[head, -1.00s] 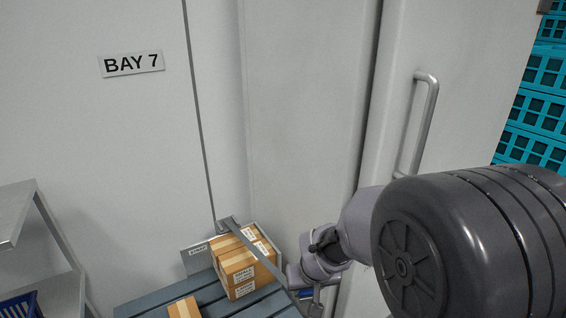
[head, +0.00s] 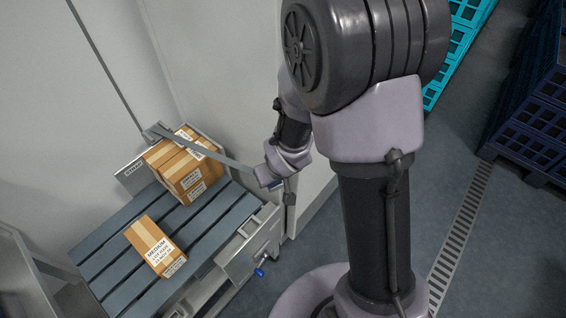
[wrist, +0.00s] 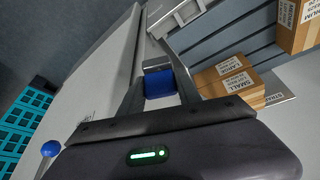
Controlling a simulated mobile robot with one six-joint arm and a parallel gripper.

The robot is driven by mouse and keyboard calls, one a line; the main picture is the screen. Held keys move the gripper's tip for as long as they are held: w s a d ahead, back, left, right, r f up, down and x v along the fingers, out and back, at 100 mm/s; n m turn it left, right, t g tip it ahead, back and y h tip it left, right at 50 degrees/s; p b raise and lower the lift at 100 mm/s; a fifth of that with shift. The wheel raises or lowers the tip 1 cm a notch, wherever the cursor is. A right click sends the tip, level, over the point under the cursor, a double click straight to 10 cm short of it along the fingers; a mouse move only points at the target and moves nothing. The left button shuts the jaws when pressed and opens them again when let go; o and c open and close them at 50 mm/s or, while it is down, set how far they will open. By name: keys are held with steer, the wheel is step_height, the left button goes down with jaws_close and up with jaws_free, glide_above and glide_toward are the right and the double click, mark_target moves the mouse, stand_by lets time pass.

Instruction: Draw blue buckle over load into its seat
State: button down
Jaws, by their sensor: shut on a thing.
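The blue buckle (wrist: 160,84) sits between the fingers of my gripper (wrist: 158,80) in the wrist view, and the gripper is shut on it. In the head view my gripper (head: 275,182) is at the right of the load, and the buckle cannot be made out there. A grey strap (head: 212,153) runs from a post at the back left, over the stacked cartons (head: 187,172), to my gripper. The cartons also show in the wrist view (wrist: 228,78). A grey metal fitting (head: 262,222) is on the slatted deck's right side; I cannot tell whether it is the seat.
Another carton (head: 151,243), labelled MEDIUM, lies on the slatted deck (head: 222,212). A blue knob (head: 259,272) is low at the deck's right side. White walls stand behind. Dark blue crates (head: 535,125) are at the right, with open floor before them.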

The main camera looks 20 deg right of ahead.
steer(key=a+f+n+b, duration=0.1)
steer(key=a+f+b, duration=0.1)
steer(key=f, duration=0.5)
steer(key=s+a+f+n+y+b, duration=0.1)
steer(key=a+f+n+b, duration=0.1)
steer(key=f, duration=0.5)
steer(key=a+f+n+y+b, duration=0.1)
steer(key=a+f+b, duration=0.3)
steer(key=f, duration=0.3)
steer(key=shift+s+a+f+n+g, duration=0.2)
steer(key=shift+a+f+n+g, duration=0.15)
steer(key=shift+a, duration=0.25)
steer(key=shift+s, duration=0.1)
steer(key=shift+s+d+f+b, duration=0.1)
steer(key=shift+s+f+b, duration=0.15)
steer(key=shift+b, duration=0.15)
steer(key=c, duration=0.8)
jaws_free()
steer(key=shift+o, duration=0.2)
steer(key=p+v, duration=0.8)
steer(key=v, duration=1)
steer(key=shift+w+r, duration=0.15)
steer(key=shift+w, duration=0.2)
